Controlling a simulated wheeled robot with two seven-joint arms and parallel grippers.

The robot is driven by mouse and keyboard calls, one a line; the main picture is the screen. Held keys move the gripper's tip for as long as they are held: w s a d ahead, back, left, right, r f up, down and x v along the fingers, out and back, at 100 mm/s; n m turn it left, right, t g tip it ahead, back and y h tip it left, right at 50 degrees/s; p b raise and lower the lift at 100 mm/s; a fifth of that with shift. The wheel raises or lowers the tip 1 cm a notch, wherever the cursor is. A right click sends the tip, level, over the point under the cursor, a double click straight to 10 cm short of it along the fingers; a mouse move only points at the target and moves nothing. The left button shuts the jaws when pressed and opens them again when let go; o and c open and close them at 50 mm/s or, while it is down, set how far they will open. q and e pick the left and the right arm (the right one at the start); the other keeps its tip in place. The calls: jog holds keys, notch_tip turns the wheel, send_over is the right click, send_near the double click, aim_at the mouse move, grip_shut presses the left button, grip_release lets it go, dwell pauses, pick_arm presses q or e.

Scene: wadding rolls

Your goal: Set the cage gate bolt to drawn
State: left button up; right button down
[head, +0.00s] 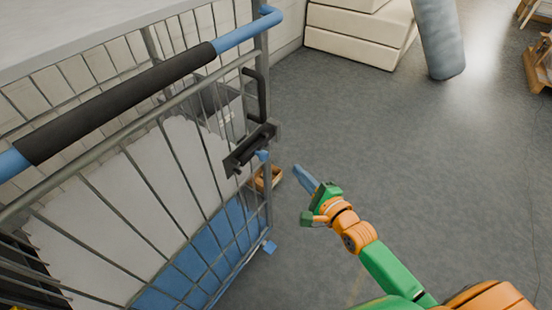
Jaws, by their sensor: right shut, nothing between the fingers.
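The wire cage (160,200) with its gate fills the left of the head view. A dark bolt fitting (250,148) sits at the gate's right edge, near the corner post. A small blue piece (263,156) shows just under it. I cannot tell from here whether the bolt is drawn or shot. My right gripper (303,178) has blue fingers, is shut and empty, and hangs to the right of and a little below the bolt, apart from it. My left gripper is not in view.
A blue push bar with a black grip (120,100) crosses above the gate. White wadding lies inside the cage. A small wooden item (268,178) shows behind the post. Pale stacked blocks (355,35) and a grey-blue roll (438,40) stand behind.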

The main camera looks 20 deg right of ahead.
jog(key=w+a+p, duration=0.1)
jog(key=w+a, duration=0.4)
jog(key=w, duration=0.1)
jog(key=shift+w+r, duration=0.15)
jog(key=shift+r, duration=0.1)
jog(key=shift+d, duration=0.1)
jog(key=shift+s+a+p, duration=0.55)
jog(key=shift+s+a, duration=0.25)
jog(key=shift+a, duration=0.25)
jog(key=shift+s+a+p, duration=0.55)
jog(key=shift+s+a, duration=0.2)
jog(key=shift+a, duration=0.25)
